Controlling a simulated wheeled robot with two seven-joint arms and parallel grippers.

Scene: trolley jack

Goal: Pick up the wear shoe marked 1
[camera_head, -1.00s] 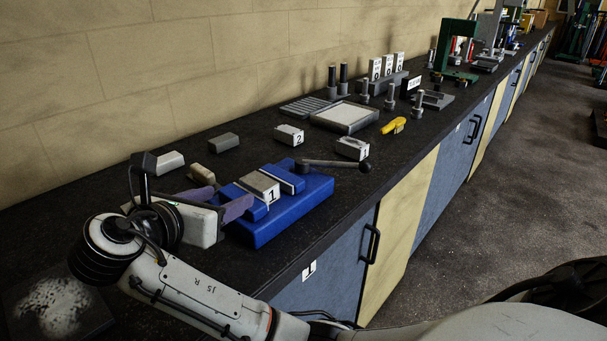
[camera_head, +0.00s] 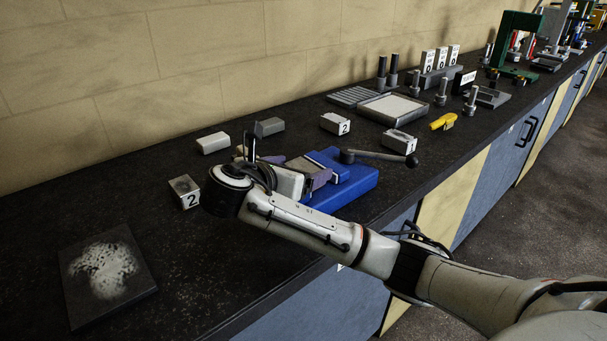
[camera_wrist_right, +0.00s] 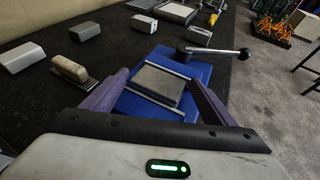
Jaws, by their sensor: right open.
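A grey block (camera_head: 308,164), whose face showed a 1 a second ago, sits on the blue vise (camera_head: 350,188); its number is now hidden. In the right wrist view the block (camera_wrist_right: 158,84) lies between two pale jaw strips of the vise (camera_wrist_right: 148,107). My right gripper (camera_head: 301,169) is open, its purple fingers on either side of the block. In the wrist view the gripper (camera_wrist_right: 160,82) shows gaps beside the block; contact is not visible. Another pale block marked 1 (camera_head: 398,142) lies behind the vise handle. My left gripper is out of view.
The vise handle (camera_head: 375,157) sticks out rightward. Pale blocks marked 2 (camera_head: 335,124) and (camera_head: 186,191), a white block (camera_head: 213,142), a grey block (camera_head: 268,127) and a tan-backed brush (camera_wrist_right: 70,70) lie around. A speckled dark plate (camera_head: 107,274) lies at front left.

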